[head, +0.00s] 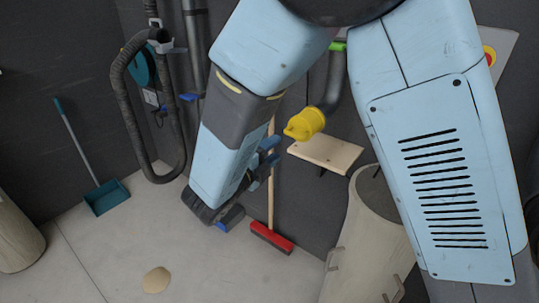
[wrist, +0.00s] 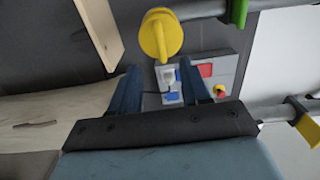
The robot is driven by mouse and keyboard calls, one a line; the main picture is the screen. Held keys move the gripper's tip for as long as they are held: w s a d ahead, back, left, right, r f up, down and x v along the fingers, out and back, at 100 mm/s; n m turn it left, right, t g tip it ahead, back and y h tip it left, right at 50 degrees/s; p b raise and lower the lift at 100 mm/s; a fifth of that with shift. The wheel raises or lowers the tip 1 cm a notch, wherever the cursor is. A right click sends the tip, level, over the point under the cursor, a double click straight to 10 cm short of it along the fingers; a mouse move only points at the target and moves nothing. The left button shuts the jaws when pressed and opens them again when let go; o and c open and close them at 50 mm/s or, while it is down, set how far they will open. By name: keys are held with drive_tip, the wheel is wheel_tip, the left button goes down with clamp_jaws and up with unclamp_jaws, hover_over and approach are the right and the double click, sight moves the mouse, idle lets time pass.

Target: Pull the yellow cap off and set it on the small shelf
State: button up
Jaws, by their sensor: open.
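The yellow cap (head: 304,124) sits on the lower end of a bent grey pipe (head: 334,88) on the wall. In the wrist view the cap (wrist: 160,36) shows its round face with a raised ridge, beyond my fingertips. The small shelf (head: 326,152) is a bare wooden board on the wall, just below and right of the cap; part of it shows at upper left in the wrist view (wrist: 99,28). My gripper (head: 273,152) is open and empty, left of and below the cap, apart from it. Its two blue fingers (wrist: 161,80) point toward the cap in the wrist view.
A large beige bin (head: 345,245) stands below the shelf. A red broom (head: 272,238) leans on the wall behind my gripper. A teal dustpan (head: 106,198) and a sand pile (head: 156,280) are left on the floor. A green clamp (head: 338,46) is higher on the pipe.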

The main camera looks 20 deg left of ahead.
sight(293, 135)
drive_tip(key=x, duration=1)
drive_tip(key=shift+d+r, duration=0.1)
clamp_jaws()
drive_tip(key=shift+s, duration=0.1)
idle(1.7)
drive_tip(key=v, duration=0.8)
idle(1.8)
drive_tip(key=shift+s, duration=0.2)
idle(0.3)
drive_tip(key=shift+v, duration=2.5)
